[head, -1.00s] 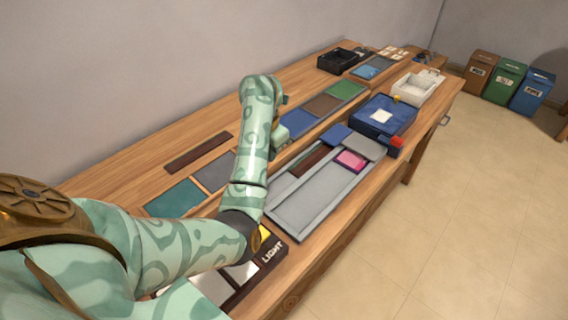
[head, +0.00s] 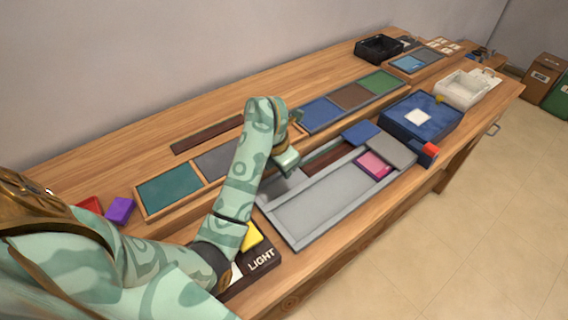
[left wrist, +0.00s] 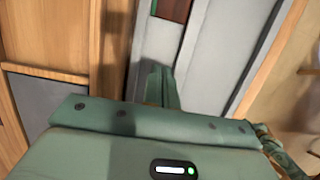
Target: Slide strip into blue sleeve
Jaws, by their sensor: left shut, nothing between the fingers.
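A dark red-brown strip (head: 326,157) lies in the narrow back channel of a grey tray (head: 318,208); its near end also shows at the top of the left wrist view (left wrist: 172,9). A blue sleeve (head: 361,132) sits at the far end of that channel, apparently in line with the strip. I cannot tell whether the strip's far end touches it. My left gripper (head: 291,184) is over the near part of the channel, short of the strip. Its fingers (left wrist: 160,88) are shut and empty, pointing down the channel. My right gripper is not in view.
A pink block (head: 374,164) and a grey plate (head: 391,150) sit at the tray's far end. Beyond is a blue box (head: 420,116) with a red part (head: 430,149). Coloured panels line the back. A LIGHT panel (head: 262,260) is nearby.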

